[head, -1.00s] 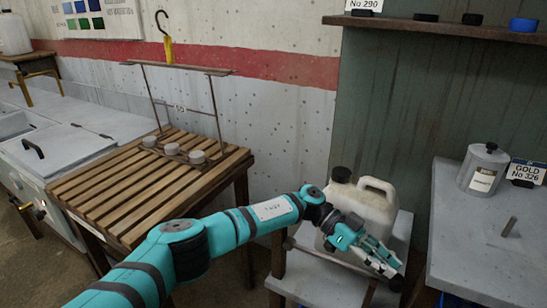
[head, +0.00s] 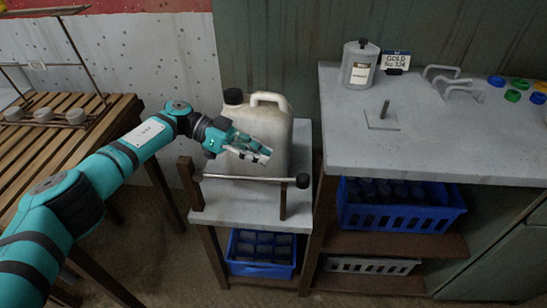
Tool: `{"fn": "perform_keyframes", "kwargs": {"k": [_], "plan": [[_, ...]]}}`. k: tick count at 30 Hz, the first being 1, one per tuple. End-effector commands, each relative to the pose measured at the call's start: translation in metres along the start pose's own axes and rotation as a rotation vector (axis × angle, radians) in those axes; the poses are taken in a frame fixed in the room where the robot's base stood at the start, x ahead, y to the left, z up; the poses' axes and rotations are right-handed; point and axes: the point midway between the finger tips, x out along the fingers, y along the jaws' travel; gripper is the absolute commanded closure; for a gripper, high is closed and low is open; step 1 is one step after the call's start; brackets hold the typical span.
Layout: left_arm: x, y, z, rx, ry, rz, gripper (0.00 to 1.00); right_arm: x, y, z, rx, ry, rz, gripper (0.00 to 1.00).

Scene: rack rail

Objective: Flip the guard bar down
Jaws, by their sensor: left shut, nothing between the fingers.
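The guard bar (head: 250,178) is a thin metal rod with a dark round knob (head: 302,181) at its right end. It lies about level across the front of a pale jug (head: 262,124), between a brown wooden post (head: 190,183) at the left and a shorter one (head: 283,203) at the right. The jug stands on a grey stand (head: 235,208). My left gripper (head: 265,155) is shut and empty, above the bar and in front of the jug, apart from the bar. My right gripper is not in view.
A grey bench (head: 450,140) at the right holds a metal canister (head: 360,66), a peg on a plate (head: 384,118) and handles. Blue crates (head: 400,218) sit on shelves below. A slatted wooden table (head: 60,160) stands at the left.

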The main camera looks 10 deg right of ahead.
Motion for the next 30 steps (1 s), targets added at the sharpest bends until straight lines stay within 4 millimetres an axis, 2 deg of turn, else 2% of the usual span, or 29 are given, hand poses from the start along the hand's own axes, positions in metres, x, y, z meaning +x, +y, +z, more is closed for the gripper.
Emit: {"fn": "perform_keyframes", "kwargs": {"k": [3, 9, 25, 28, 30], "plan": [[-0.022, -0.001, 0.0, -0.001, 0.0, -0.003, 1.0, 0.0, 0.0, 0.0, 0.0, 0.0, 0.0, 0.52], [-0.041, -0.001, 0.0, 0.0, 0.001, -0.002, 1.0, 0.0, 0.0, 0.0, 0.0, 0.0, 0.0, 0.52], [-0.043, -0.001, 0.0, 0.0, 0.001, -0.003, 1.0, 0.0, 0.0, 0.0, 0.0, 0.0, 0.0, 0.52], [-0.047, 0.002, -0.011, 0.0, 0.001, -0.003, 1.0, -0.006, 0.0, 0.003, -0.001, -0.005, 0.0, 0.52], [-0.052, 0.007, -0.026, 0.0, 0.001, -0.003, 1.0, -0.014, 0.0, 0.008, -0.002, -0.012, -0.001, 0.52]]}}
